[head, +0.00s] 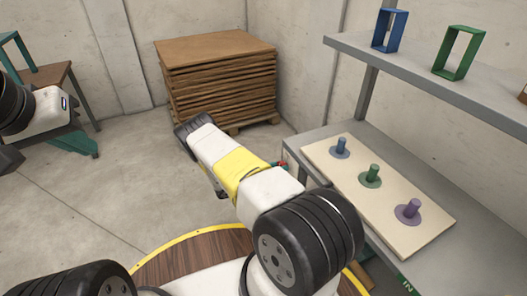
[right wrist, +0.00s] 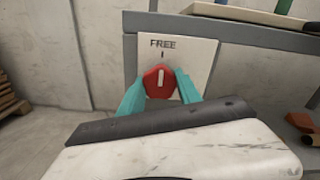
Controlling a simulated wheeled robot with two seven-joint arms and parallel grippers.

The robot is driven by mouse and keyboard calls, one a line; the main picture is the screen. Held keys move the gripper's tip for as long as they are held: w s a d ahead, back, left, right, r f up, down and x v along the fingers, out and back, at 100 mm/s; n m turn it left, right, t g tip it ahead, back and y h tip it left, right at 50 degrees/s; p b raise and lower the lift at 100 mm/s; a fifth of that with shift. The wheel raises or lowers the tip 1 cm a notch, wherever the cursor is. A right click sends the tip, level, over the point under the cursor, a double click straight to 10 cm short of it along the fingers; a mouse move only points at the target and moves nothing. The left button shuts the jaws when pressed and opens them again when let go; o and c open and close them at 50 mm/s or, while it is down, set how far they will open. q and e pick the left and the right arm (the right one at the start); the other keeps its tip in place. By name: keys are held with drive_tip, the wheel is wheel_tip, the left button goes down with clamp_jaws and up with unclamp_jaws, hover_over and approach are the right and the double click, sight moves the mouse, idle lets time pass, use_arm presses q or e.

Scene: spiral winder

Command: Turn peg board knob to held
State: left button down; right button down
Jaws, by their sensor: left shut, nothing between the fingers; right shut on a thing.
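The red knob (right wrist: 160,77) sits on a pale plate (right wrist: 203,55) on the front of the grey bench in the right wrist view. The word FREE and a short tick are printed above it, and its white pointer line stands about upright, toward the tick. My right gripper (right wrist: 161,84) is shut on the knob, one teal finger on each side. In the head view a bit of red (head: 284,163) shows beside my right arm, which hides most of that gripper. The peg board (head: 325,160) lies on the bench with blue, green and purple pegs. My left gripper (head: 84,143) is shut and empty at far left.
A blue frame (head: 389,31) and a green frame (head: 459,53) stand on the upper shelf. A stack of brown boards (head: 220,80) is by the back wall. A wooden stand (head: 60,75) is behind my left gripper. The floor between is clear.

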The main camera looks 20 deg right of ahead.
drive_tip(key=shift+m, duration=0.3)
drive_tip(key=m, duration=2.3)
drive_tip(key=shift+a+f, duration=0.1)
drive_tip(key=shift+f, duration=0.05)
idle(0.6)
drive_tip(key=c, duration=0.8)
unclamp_jaws()
drive_tip(key=shift+c, duration=0.2)
drive_tip(key=a, duration=0.7)
drive_tip(key=shift+s+a, duration=0.35)
